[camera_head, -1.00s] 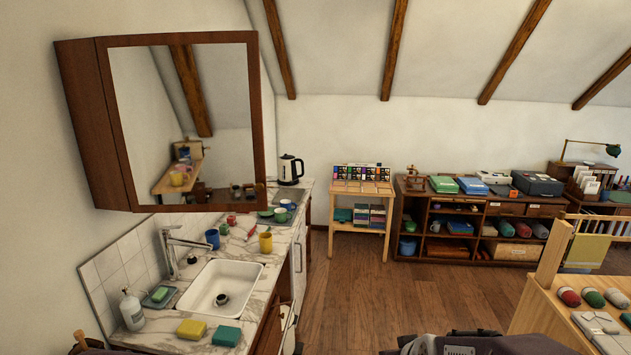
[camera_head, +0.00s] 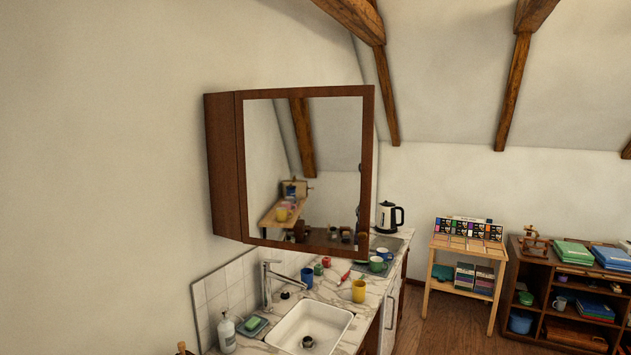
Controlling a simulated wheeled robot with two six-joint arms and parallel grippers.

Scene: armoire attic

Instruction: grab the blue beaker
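A blue beaker (camera_head: 307,277) stands on the marble counter behind the sink (camera_head: 312,328), close to the tiled wall and right of the tap (camera_head: 268,280). It looks upright and small at this distance. A yellow mug (camera_head: 358,291) stands to its right, nearer the counter's front edge. Neither of my grippers shows in the head view.
A mirrored wall cabinet (camera_head: 305,170) hangs above the counter, its lower edge just above the beaker in the picture. A soap bottle (camera_head: 226,332) stands left of the sink. Green mugs (camera_head: 376,264) and a kettle (camera_head: 389,217) stand farther back.

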